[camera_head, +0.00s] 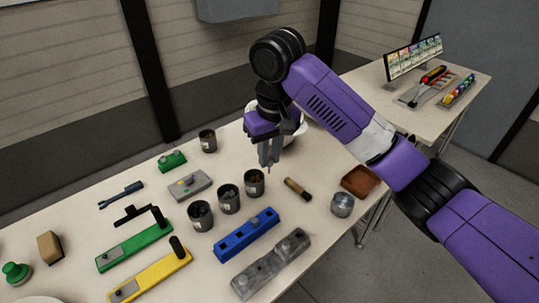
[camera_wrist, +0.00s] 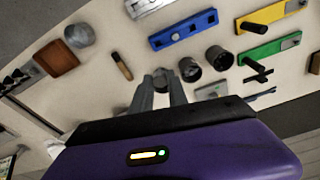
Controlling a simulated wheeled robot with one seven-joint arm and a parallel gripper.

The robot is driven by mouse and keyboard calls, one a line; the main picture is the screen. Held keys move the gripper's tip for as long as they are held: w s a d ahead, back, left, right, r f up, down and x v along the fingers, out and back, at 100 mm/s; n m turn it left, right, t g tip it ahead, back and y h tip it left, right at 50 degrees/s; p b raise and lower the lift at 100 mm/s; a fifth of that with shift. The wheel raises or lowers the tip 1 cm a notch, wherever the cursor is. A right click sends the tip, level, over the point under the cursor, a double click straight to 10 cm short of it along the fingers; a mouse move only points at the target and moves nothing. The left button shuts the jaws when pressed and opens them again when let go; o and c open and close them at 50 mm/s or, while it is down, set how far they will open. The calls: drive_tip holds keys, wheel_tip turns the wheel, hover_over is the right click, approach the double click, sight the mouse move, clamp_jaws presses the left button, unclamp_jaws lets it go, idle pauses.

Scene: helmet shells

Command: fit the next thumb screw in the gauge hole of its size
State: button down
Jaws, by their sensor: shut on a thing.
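My gripper (camera_head: 269,167) points down over the table, above and just right of the nearest dark cup (camera_head: 254,183). In the wrist view its fingers (camera_wrist: 160,92) come close together, with that cup showing beyond the tips. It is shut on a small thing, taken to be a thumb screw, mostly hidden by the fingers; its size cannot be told. Two more dark cups (camera_head: 228,199) (camera_head: 200,216) stand in a row to the left, with small parts inside. A blue block (camera_head: 246,235) with dark square holes, possibly the gauge, lies in front of the cups; it also shows in the wrist view (camera_wrist: 183,30).
A grey block (camera_head: 270,265), a green bar (camera_head: 135,248) and a yellow bar (camera_head: 150,275) lie nearby. A wooden-handled tool (camera_head: 297,188), a metal tin (camera_head: 342,204) and a brown tray (camera_head: 360,181) are to the right.

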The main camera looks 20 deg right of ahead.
sight(270, 159)
drive_tip(key=shift+r, duration=0.2)
drive_tip(key=shift+r+p, duration=1.6)
drive_tip(key=shift+p, duration=0.8)
drive_tip(key=s+a+f, duration=0.4)
drive_tip(key=s+f, duration=0.3)
drive_tip(key=f, duration=0.2)
drive_tip(key=s+a+f+b, duration=0.1)
drive_tip(key=s+a+f, duration=0.3)
drive_tip(key=s+f, duration=0.3)
drive_tip(key=shift+s+a+f, duration=0.2)
drive_tip(key=shift+a+f, duration=0.05)
drive_tip(key=shift+f, duration=0.8)
drive_tip(key=shift+f+b, duration=0.5)
drive_tip(key=shift+f, duration=1.15)
idle(1.1)
